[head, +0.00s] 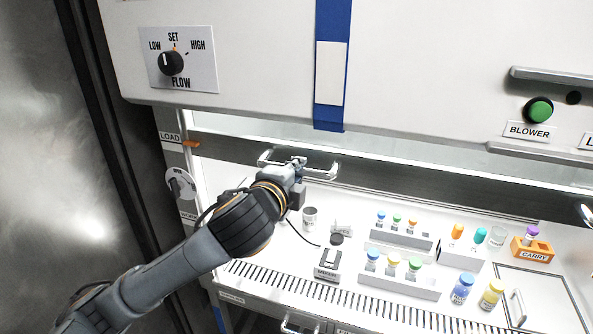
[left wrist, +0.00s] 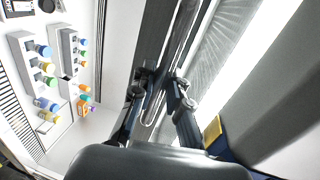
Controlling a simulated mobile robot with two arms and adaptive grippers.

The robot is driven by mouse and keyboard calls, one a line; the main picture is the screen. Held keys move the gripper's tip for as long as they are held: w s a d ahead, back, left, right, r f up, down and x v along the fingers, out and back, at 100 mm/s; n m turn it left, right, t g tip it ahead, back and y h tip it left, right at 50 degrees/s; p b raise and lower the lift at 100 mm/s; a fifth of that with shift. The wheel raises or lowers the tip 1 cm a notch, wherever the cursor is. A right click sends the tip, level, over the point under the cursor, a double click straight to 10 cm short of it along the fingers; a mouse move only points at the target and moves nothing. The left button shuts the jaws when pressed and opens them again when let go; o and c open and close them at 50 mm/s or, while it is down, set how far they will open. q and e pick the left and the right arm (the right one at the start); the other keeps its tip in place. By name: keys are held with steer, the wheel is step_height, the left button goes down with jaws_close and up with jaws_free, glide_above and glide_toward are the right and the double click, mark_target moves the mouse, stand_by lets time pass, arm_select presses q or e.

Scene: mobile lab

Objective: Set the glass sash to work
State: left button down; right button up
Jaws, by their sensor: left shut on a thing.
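The glass sash shows as a strip of glass (head: 420,154) below the white cabinet front, with a dark bottom rail (head: 420,181). Its metal handle (head: 325,176) sits on the rail; the handle also shows in the left wrist view (left wrist: 150,108). My left gripper (head: 298,168) is shut on the handle, its two fingers (left wrist: 166,85) either side of the bar. An orange marker (head: 191,144) is beside the LOAD label (head: 170,137), close to the rail's left end. A lower label on the post is too small to read surely. My right gripper is out of view.
Below the sash, the white work surface holds vial racks (head: 400,283), a mixer (head: 328,264), a white cup (head: 309,217) and an orange CARRY holder (head: 533,252). A dial (head: 180,184) is on the left post. The FLOW knob (head: 171,63) and green BLOWER button (head: 538,110) are above.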

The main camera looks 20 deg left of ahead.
arm_select(q)
step_height(320, 180, down, 25)
steer(key=b, duration=1.2)
steer(key=shift+f, duration=0.15)
steer(key=c, duration=1.3)
jaws_free()
steer(key=shift+w, duration=0.15)
steer(key=s+r, duration=0.2)
steer(key=s, duration=0.9)
steer(key=shift+s+a+r, duration=0.2)
steer(key=shift+s+a, duration=0.05)
steer(key=shift+s, duration=0.1)
